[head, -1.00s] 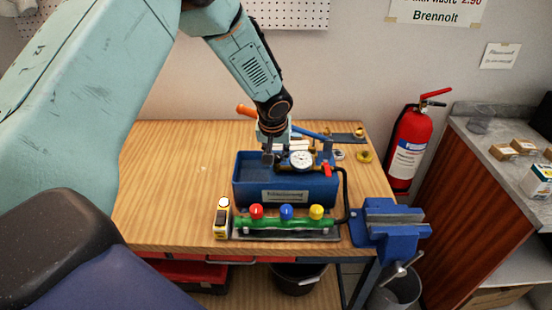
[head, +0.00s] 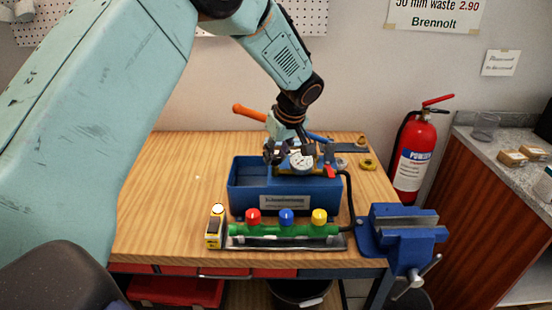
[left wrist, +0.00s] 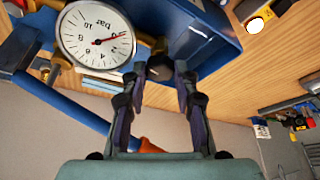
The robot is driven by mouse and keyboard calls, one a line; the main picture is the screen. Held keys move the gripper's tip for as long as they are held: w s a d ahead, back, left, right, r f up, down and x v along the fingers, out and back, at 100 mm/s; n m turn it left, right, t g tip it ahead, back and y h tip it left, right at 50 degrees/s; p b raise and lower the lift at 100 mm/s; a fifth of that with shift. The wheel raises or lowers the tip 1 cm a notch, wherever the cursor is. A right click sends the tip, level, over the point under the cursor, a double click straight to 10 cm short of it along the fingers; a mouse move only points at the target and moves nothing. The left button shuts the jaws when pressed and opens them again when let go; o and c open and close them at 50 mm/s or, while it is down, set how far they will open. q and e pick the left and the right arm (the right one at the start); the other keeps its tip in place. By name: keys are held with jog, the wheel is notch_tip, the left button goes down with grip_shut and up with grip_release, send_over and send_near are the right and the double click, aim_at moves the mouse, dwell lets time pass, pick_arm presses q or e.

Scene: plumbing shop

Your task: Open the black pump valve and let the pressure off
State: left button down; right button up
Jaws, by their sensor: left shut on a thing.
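The blue test pump (head: 240,188) stands on the wooden bench, with a white round gauge (head: 301,162) on top. The gauge fills the upper left of the left wrist view (left wrist: 95,37), its red needle pointing close to the 0 mark. My left gripper (head: 289,152) is over the pump's top beside the gauge. In the left wrist view its two fingers (left wrist: 161,74) are on either side of the black valve knob (left wrist: 158,66), shut on it. The knob is mostly hidden in the head view. The pump's lever has an orange grip (head: 248,112). My right gripper is not in view.
A blue vise (head: 402,230) is at the bench's front right corner. The bench's left side is clear.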

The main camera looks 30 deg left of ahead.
pick_arm(q)
jog(key=shift+n, duration=0.3)
jog(key=c, duration=1.3)
grip_release()
jog(key=shift+d, duration=0.1)
jog(key=shift+r, duration=0.1)
jog(key=v, duration=1.1)
jog(key=shift+d+r, duration=0.3)
jog(key=shift+r, duration=0.05)
